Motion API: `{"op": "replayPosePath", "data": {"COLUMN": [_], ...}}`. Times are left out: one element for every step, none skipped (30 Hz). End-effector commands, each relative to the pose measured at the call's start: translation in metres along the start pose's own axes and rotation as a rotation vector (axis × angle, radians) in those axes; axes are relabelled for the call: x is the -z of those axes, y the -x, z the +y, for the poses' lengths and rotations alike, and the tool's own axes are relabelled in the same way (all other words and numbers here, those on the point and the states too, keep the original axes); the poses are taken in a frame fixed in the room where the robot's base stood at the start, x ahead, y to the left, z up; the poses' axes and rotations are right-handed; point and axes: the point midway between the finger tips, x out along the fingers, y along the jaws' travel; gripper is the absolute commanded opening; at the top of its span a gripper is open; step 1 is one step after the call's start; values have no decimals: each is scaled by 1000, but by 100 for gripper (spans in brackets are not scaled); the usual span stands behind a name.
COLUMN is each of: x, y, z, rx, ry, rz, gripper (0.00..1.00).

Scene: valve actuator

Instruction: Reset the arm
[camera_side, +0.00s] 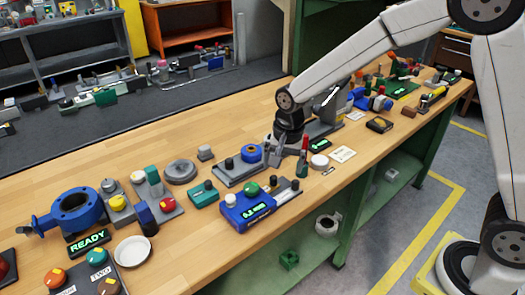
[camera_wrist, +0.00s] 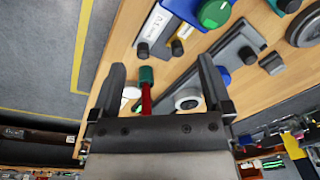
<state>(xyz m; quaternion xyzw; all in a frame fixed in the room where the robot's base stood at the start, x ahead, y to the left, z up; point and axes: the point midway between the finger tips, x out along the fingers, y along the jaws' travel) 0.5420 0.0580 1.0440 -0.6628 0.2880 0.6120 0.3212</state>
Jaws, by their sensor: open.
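My arm comes down from the upper right in the side view. My gripper (camera_side: 289,158) points down just above the wooden bench (camera_side: 225,120), near its middle. In the wrist view my gripper (camera_wrist: 160,75) has its two dark fingers wide apart. A red stem with a teal cap (camera_wrist: 147,76) shows between the fingers in that view. I see no finger touching it. A blue box with a green display (camera_side: 247,208), a green knob and a white knob stands to the left of my gripper. A grey-based unit with a blue ring (camera_side: 251,153) stands beside my gripper.
A blue round flange (camera_side: 75,211), a READY display (camera_side: 89,243) and a white dish (camera_side: 132,251) are at the left. More devices crowd the bench's far right. Bare wood runs along the back edge.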

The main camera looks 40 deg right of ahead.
Motion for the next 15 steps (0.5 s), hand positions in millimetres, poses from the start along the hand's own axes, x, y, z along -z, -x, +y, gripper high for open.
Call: {"op": "replayPosePath", "data": {"x": [-2,-3,-4,-6,-7,-9,-11,-13,-16,-18,-20,-22,-25,-27,-30], "y": [2,3,4,4,5,6,6,6,6,7,7,7,7,7,6], "z": [12,18,26,33,39,47,54,60,69,75,81,90,96,103,110], "rx": [8,13,18,22,26,31,34,38,42,44,47,49,52,53,55], "ry": [55,92,140,178,215,263,299,336,385,422,459,508,544,580,626], "rz": [6,11,16,21,25,32,37,43,50,56,63,70,78,83,92], "gripper": [100,100,100,100,100,100,100,100,100,100,100,100,100,100,100]}}
